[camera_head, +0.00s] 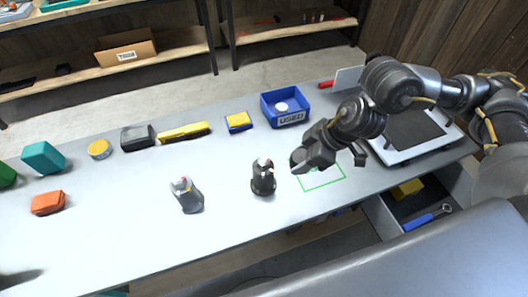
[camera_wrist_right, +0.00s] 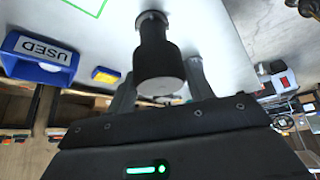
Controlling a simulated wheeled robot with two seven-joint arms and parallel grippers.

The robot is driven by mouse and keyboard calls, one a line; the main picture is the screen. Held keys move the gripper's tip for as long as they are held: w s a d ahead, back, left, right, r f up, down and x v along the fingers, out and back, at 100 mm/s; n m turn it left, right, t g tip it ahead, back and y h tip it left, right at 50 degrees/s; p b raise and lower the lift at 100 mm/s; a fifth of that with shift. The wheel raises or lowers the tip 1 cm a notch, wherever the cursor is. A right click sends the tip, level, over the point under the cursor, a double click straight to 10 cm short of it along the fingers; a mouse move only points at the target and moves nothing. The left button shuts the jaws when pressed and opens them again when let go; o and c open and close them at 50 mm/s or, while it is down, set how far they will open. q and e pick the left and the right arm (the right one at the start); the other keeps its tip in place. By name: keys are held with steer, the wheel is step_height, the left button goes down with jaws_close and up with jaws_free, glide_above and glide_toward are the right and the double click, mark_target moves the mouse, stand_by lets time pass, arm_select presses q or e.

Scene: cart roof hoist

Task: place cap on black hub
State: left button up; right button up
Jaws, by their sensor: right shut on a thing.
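The black hub (camera_head: 262,179) stands upright on the bench in the middle of the head view, with red and white parts on its top. A grey hub (camera_head: 187,196) with a similar top stands to its left. My right gripper (camera_head: 303,162) is just right of the black hub, above the bench and apart from it. It is shut on a dark stepped cylinder, seemingly the cap (camera_wrist_right: 157,68), which shows between the fingers in the right wrist view. In the head view the cap is hard to tell from the gripper. My left gripper is not in view.
A blue bin marked USED (camera_head: 285,108) stands behind the gripper. A green outline (camera_head: 322,183) is on the bench beneath it. A yellow-and-blue block (camera_head: 238,122), a yellow tool (camera_head: 184,131) and a black box (camera_head: 137,138) lie farther back.

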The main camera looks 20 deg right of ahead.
arm_select(q)
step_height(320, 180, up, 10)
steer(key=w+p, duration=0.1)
steer(key=p, duration=0.6)
arm_select(e)
steer(key=s+a+r+n, duration=0.1)
steer(key=s+a+r, duration=0.1)
steer(key=s+r, duration=0.35)
steer(key=b, duration=0.8)
glide_above(262, 161)
steer(key=shift+g, duration=0.3)
steer(key=f, duration=0.5)
steer(key=s+f, duration=0.1)
steer(key=f, duration=0.2)
steer(key=shift+d+f, duration=0.15)
steer(key=shift+d, duration=0.2)
steer(key=shift+w+a+f, duration=0.15)
steer(key=shift+w+f, duration=0.35)
steer(key=shift+f, duration=0.15)
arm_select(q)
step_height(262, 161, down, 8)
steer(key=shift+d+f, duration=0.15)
arm_select(e)
steer(key=shift+f, duration=1.5)
steer(key=o, duration=1)
steer(key=shift+f, duration=0.15)
steer(key=shift+c, duration=0.2)
